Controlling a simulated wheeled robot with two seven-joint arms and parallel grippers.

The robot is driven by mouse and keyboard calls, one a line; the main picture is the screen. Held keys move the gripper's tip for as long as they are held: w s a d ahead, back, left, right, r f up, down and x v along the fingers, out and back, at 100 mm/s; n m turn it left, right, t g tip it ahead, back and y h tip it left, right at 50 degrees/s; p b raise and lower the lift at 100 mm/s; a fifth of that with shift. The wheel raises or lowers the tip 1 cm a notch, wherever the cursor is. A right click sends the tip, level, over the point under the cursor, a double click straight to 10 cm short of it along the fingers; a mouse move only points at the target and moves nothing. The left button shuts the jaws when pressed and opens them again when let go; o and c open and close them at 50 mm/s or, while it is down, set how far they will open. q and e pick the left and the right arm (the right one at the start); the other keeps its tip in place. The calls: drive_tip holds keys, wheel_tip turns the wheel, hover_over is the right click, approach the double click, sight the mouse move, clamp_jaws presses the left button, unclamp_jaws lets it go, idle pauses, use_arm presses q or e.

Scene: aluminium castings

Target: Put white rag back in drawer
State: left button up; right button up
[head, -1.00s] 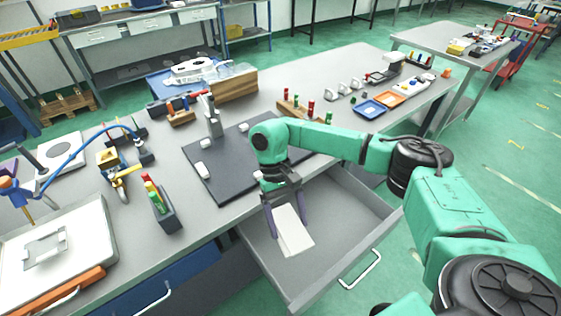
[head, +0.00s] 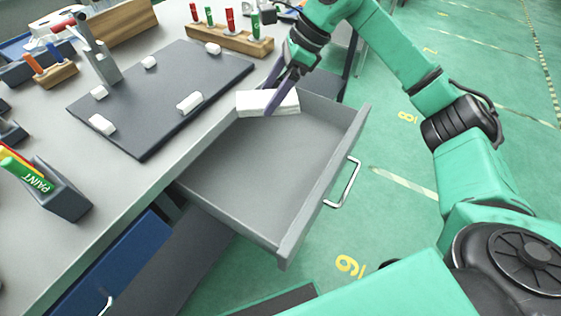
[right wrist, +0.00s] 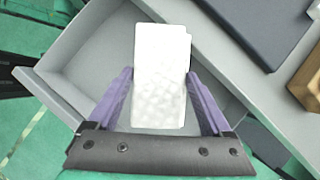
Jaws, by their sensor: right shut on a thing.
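The white rag (head: 286,103) is a folded white block in the head view, at the back end of the open drawer. It also fills the middle of the right wrist view (right wrist: 161,75). My right gripper (head: 272,103) is shut on the rag, with its purple fingers on either side of it. The grey drawer (head: 240,190) is pulled out from under the workbench and its visible floor is bare. The rag is over the drawer's back part, near the bench edge; I cannot tell whether it touches the drawer. My left gripper is not in view.
The workbench (head: 150,185) carries a dark mat (head: 165,85) with several white pieces, beside the drawer. A wooden block with coloured markers (head: 225,38) stands behind the mat. A paint marker holder (head: 65,197) stands at left. The drawer handle (head: 343,184) sticks out over green floor.

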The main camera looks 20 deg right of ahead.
drive_tip(key=m+t+b, duration=0.1)
drive_tip(key=m, duration=0.1)
drive_tip(key=r+m+t+h+b, duration=0.1)
drive_tip(key=m+b, duration=0.1)
drive_tip(key=w+m+t+b, duration=0.1)
drive_tip(key=b, duration=0.1)
drive_tip(key=shift+d+r+m, duration=0.2)
drive_tip(key=shift+d+m, duration=0.15)
drive_tip(key=shift+m, duration=0.05)
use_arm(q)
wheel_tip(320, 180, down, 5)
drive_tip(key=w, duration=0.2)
use_arm(e)
drive_tip(key=shift+w+d+r+m+h+b, duration=0.1)
drive_tip(key=shift+r+m+h+b, duration=0.25)
drive_tip(key=shift+m, duration=0.25)
drive_tip(key=shift+f, duration=0.2)
drive_tip(key=b, duration=0.4)
approach(270, 147)
drive_tip(key=x, duration=0.5)
drive_tip(key=shift+a, duration=0.25)
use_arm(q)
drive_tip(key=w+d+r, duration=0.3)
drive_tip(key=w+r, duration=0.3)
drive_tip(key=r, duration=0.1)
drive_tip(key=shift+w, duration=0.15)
use_arm(e)
drive_tip(key=shift+f, duration=0.25)
